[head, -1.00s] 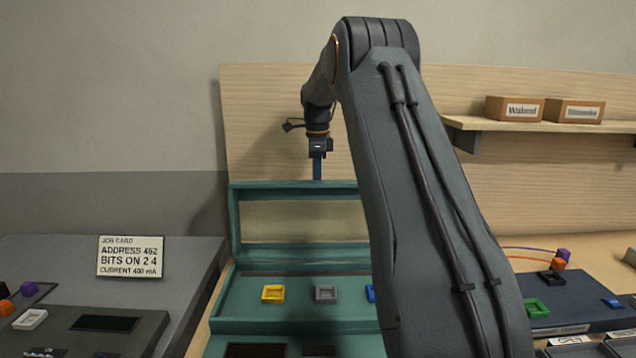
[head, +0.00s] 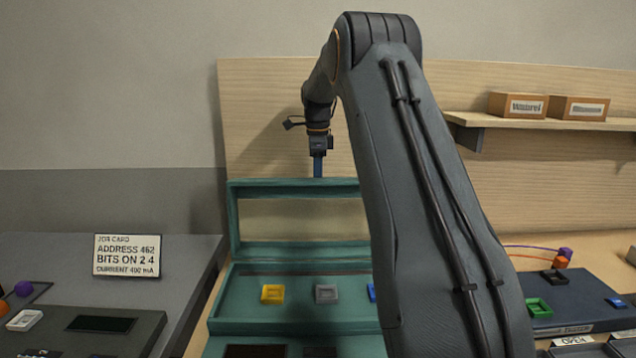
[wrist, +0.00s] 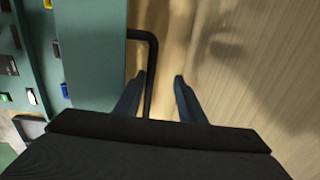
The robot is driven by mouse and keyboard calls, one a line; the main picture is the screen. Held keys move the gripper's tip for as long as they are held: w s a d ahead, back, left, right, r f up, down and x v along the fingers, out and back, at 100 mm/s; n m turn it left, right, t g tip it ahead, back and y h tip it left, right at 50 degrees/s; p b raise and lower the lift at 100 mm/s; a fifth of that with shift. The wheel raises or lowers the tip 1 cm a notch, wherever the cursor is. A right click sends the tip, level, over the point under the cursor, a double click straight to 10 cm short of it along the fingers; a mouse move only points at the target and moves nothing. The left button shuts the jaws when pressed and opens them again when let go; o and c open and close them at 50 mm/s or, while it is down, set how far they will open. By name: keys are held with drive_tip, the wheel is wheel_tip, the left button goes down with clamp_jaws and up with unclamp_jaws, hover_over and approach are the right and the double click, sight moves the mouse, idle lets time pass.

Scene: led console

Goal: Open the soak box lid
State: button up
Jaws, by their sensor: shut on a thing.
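The soak box (head: 222,312) is teal and stands on the bench in the head view, partly hidden behind my arm. Its lid (head: 290,188), a teal frame with a see-through window, stands raised and close to upright at the back of the box. My gripper (head: 318,168) is at the lid's top edge. In the wrist view the black lid handle (wrist: 154,62) runs between the fingertips of my gripper (wrist: 160,82), close to the left finger. My gripper is shut on the handle. The lid's teal edge (wrist: 95,45) lies left of it.
A yellow (head: 272,293) and a grey piece (head: 326,293) sit in the box. A job card (head: 127,256) stands on a grey console at left. A blue unit (head: 570,312) is at right. A wooden back panel (head: 270,120) and a shelf (head: 560,125) with two cartons are behind.

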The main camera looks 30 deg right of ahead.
wheel_tip(320, 180, up, 8)
drive_tip(key=b, duration=0.2)
drive_tip(key=shift+s+f, duration=0.15)
drive_tip(key=shift+a, duration=0.1)
idle(0.3)
